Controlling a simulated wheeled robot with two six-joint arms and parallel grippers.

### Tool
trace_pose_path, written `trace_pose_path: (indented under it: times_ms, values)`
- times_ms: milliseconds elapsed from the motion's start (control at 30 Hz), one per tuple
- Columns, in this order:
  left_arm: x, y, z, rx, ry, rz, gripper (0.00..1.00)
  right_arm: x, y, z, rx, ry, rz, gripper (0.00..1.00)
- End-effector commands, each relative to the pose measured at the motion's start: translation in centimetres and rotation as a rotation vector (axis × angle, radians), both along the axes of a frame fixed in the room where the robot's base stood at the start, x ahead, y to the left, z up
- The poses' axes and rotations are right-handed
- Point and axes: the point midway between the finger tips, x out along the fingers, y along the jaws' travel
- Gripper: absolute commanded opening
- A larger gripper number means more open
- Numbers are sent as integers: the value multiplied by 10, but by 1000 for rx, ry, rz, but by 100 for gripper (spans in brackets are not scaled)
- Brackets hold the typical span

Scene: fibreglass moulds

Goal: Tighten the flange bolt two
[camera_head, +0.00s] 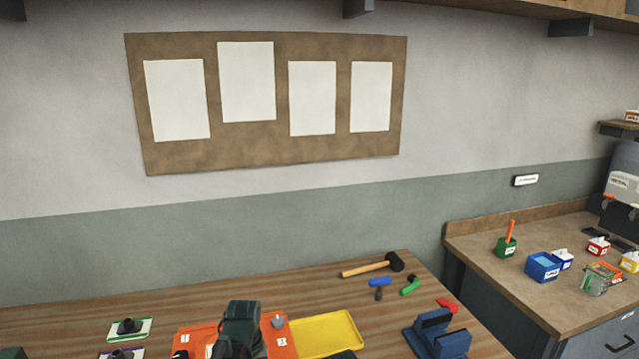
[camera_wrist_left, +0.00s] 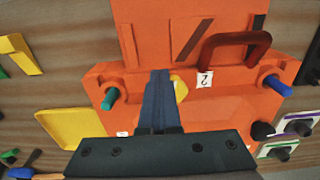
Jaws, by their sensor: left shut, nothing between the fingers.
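The orange mould (camera_head: 197,337) is at the bottom of the head view, partly hidden by my left arm. It fills much of the left wrist view (camera_wrist_left: 240,108). There, a white label marked 2 (camera_wrist_left: 204,79) sits beside a dark red handle (camera_wrist_left: 236,48). A small yellow part (camera_wrist_left: 180,88) shows just right of my fingers, partly hidden by them; I cannot tell if it is a bolt. A blue-tipped pin (camera_wrist_left: 278,86) and a teal pin (camera_wrist_left: 110,97) stand at the mould's sides. My left gripper (camera_wrist_left: 160,73) is shut and empty over the mould. My right gripper is out of view.
A yellow tray (camera_head: 330,333) lies right of the mould. Behind it are a hammer (camera_head: 372,266) and small blue and green tools. A blue vise (camera_head: 437,335) stands at the right. Labelled plates with black knobs (camera_head: 130,328) lie left. The back-left tabletop is clear.

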Motion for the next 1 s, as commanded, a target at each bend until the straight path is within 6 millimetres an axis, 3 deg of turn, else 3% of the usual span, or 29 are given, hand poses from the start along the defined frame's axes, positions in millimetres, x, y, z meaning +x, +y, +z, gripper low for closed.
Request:
trace_pose_path:
  times_ms: [1000]
  values:
    - [-6,19,0,2,-4,1,0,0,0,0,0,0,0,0]
